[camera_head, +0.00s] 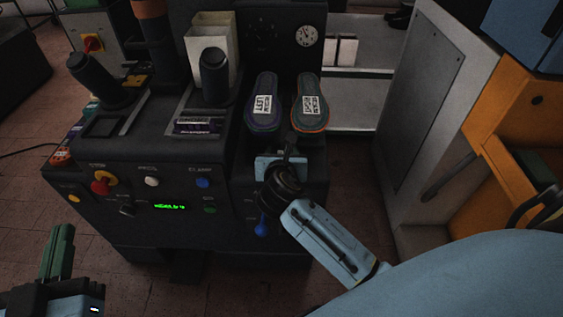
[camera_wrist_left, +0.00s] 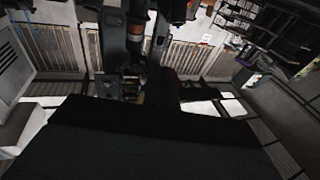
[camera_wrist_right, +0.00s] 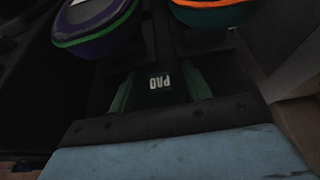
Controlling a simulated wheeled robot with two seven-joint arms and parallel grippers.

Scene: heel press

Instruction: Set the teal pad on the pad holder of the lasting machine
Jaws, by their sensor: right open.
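The lasting machine (camera_head: 180,200) is a dark block with knobs and a small green display. My right gripper (camera_head: 288,150) is at its right part, just in front of two upturned shoes. In the right wrist view its green fingers (camera_wrist_right: 160,88) are apart, one each side of a dark block marked PAD (camera_wrist_right: 160,81). I cannot tell if this block is the pad holder, or if the fingers touch it. No teal pad can be made out. My left gripper (camera_head: 62,240) is at the lower left, clear of the machine; its green fingers look close together, but the gap is unclear.
Shoes labelled LEFT (camera_head: 264,102) and RIGHT (camera_head: 309,103) stand sole up on the machine. A white bin (camera_head: 223,25) and dark handles (camera_head: 92,70) rise at the back left. A grey cabinet (camera_head: 425,110) and an orange unit (camera_head: 510,110) stand to the right.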

